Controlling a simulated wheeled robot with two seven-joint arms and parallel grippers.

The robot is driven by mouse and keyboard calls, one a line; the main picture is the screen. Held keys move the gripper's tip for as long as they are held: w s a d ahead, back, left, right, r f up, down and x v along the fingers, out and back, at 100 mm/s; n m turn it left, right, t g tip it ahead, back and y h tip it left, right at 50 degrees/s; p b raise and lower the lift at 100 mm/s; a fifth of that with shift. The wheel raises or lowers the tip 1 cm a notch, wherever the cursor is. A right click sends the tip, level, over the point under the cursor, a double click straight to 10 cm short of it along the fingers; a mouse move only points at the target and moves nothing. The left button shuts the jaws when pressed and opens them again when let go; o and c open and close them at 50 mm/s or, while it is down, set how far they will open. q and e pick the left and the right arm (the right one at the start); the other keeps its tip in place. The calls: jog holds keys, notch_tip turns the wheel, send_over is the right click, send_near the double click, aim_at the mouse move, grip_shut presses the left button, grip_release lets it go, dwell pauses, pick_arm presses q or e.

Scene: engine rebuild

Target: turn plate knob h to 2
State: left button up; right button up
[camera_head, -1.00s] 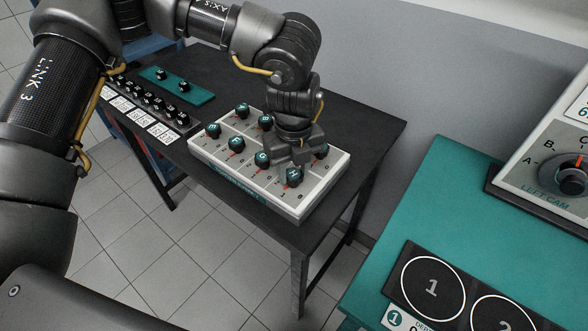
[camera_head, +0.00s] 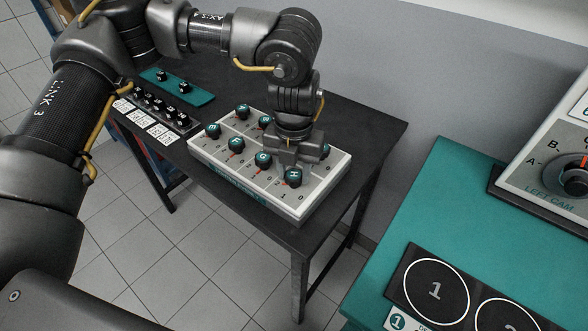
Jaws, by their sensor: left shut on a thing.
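The pale grey plate (camera_head: 212,157) with two rows of dark knobs with teal lettered caps lies on the black table. Plate knob H (camera_head: 293,177) is at the near right end of the front row, its H cap showing. My left gripper (camera_head: 292,167) comes down from above and is shut on knob H, its fingers just behind the cap. The gripper hides part of the back row, and I cannot read knob H's pointer. Knob G (camera_head: 263,160) is just left of it. My right gripper is not in view.
A black strip of knobs with white labels (camera_head: 160,131) and a teal strip with two knobs (camera_head: 197,98) lie left of the plate. A teal bench (camera_head: 425,205) with a numbered black pad (camera_head: 398,281) and a dial panel (camera_head: 541,187) stands at right. The table's right end is bare.

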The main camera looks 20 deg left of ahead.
aim_at(294, 175)
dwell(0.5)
pick_arm(q)
jog(key=o, duration=1)
notch_tip(294, 175, up, 11)
jog(key=shift+f, duration=0.1)
